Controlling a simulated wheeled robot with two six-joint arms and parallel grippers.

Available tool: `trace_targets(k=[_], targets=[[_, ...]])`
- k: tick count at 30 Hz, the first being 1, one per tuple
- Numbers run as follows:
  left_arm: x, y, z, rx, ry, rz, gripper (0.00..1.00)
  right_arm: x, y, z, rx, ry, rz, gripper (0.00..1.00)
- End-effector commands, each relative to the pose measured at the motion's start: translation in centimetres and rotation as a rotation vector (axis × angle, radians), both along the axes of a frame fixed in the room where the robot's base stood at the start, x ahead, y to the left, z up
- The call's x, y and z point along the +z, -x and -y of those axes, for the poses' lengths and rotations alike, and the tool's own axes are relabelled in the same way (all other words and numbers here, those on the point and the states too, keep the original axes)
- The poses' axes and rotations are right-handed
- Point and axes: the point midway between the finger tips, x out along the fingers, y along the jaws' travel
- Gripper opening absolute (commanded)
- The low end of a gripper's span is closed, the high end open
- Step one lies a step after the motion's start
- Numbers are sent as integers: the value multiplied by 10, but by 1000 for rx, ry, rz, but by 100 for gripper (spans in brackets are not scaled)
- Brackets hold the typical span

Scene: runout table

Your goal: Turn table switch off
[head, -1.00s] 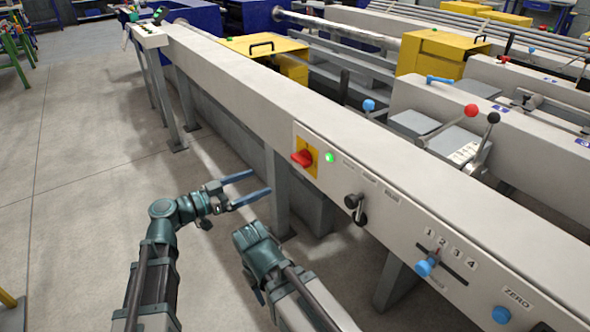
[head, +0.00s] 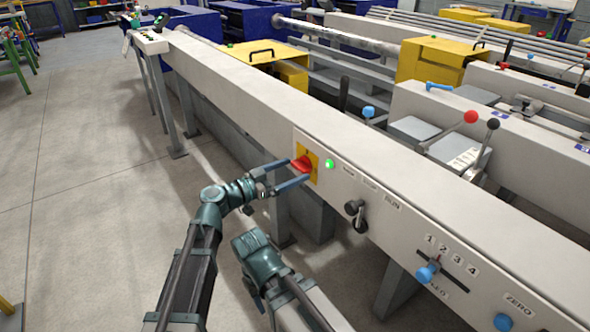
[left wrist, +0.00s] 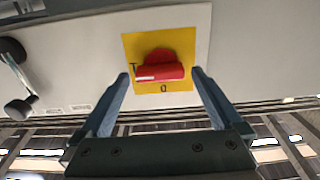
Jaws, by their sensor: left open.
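The table switch is a red rotary knob (head: 301,163) on a yellow plate (head: 313,160), on the front panel of the long grey table. In the left wrist view the red knob (left wrist: 160,68) lies across its yellow plate (left wrist: 185,42), with small marks beside and below it. My left gripper (head: 293,172) is open, its blue fingers pointing at the switch. In the left wrist view its fingertips (left wrist: 160,74) are on either side of the knob, with gaps visible. My right arm is low in the head view; its gripper fingers cannot be made out.
A green lamp (head: 329,164) glows right of the switch. A black lever knob (head: 355,209), a blue slider knob (head: 425,273) and a blue ZERO knob (head: 502,322) are farther right on the panel. Open floor (head: 80,200) lies to the left.

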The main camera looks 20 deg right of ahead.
Motion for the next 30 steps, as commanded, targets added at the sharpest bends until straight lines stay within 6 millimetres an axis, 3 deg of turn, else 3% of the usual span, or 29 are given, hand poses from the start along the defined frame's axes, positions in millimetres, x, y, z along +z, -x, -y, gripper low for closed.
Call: trace_targets(k=[6, 16, 28, 30], targets=[[0, -6, 14, 0, 0, 0, 100, 0, 0, 0, 0, 0, 0, 50], [0, -6, 16, 0, 0, 0, 98, 0, 0, 0, 0, 0, 0, 50], [0, -5, 16, 0, 0, 0, 26, 0, 0, 0, 0, 0, 0, 50], [0, -6, 16, 0, 0, 0, 24, 0, 0, 0, 0, 0, 0, 50]])
